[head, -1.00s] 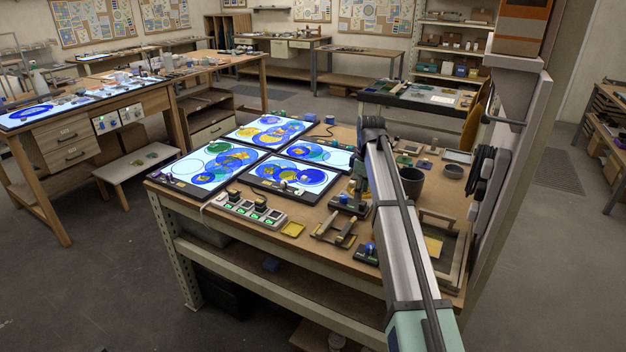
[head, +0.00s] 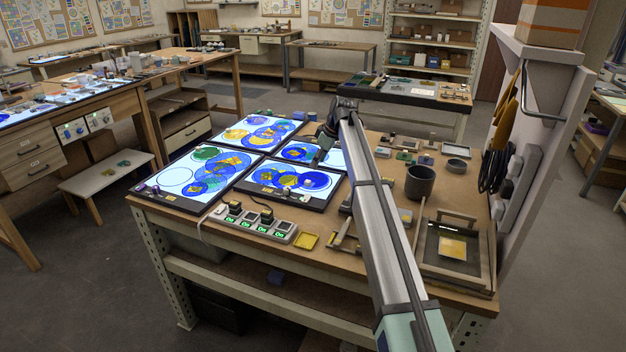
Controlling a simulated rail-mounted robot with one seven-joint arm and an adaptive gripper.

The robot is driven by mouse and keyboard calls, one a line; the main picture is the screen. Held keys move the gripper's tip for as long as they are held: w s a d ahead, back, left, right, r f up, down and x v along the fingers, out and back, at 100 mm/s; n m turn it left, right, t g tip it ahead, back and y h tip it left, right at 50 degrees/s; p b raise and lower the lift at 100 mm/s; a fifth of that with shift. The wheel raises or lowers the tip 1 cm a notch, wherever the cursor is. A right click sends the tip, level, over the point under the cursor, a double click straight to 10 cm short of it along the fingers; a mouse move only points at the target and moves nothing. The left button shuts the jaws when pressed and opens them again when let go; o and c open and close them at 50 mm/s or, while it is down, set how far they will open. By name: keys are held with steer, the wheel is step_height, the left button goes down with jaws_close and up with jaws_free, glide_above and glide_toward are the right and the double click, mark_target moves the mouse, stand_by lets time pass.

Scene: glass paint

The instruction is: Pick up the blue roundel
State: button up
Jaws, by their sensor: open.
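Several blue round discs lie among yellow and green pieces on the lit panels; I cannot tell which is the blue roundel. Blue discs show on the front right panel (head: 318,180), the left panel (head: 213,173) and the back panel (head: 281,124). My gripper (head: 318,163) is small and dark, over the right side of that panel. It is open and seems empty; its fingertips are hard to make out, and I cannot tell its height above the panel.
A power strip (head: 254,225) with lit switches and a yellow tile (head: 306,240) lie along the bench's front edge. A post with coiled cable (head: 496,172) rises at the bench's right end.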

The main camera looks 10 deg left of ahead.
steer(key=p, duration=0.1)
glide_above(308, 181)
steer(key=s+d, duration=0.1)
steer(key=d, duration=0.1)
steer(key=f, duration=0.5)
steer(key=shift+s, duration=0.2)
steer(key=shift+w+p+x, duration=0.15)
steer(key=shift+p+x, duration=0.45)
steer(key=shift+x, duration=0.75)
steer(key=shift+w+p+x, duration=0.15)
steer(key=shift+p+x, duration=0.4)
steer(key=shift+x, duration=0.8)
steer(key=shift+d, duration=0.15)
jaws_close()
